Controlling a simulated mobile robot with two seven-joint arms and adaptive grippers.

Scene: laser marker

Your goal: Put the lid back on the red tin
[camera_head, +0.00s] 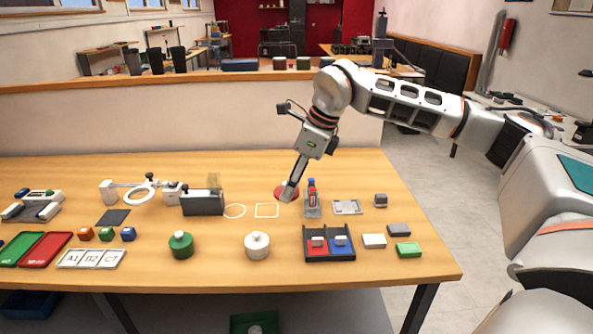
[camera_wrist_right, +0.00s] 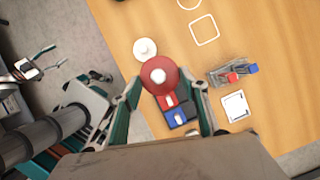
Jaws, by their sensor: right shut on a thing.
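The red lid (camera_head: 280,194) shows as a thin round disc at the fingertips of my right gripper (camera_head: 289,189), above the far middle of the table. In the right wrist view the red lid (camera_wrist_right: 150,70), with a pale knob, sits between the fingers of my right gripper (camera_wrist_right: 166,92), which is shut on it. It covers part of the black tray there. I cannot make out an open red tin body in either view; it may be hidden. A green tin (camera_head: 181,247) and a white tin (camera_head: 257,248) stand near the front edge. My left gripper is not in view.
The black tray (camera_head: 307,257) with red and blue compartments stands right of the white tin. A small stand with a red and blue piece (camera_head: 312,198) is close right of my gripper. White outlines lie left of it. A grey box (camera_head: 203,204) stands farther left.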

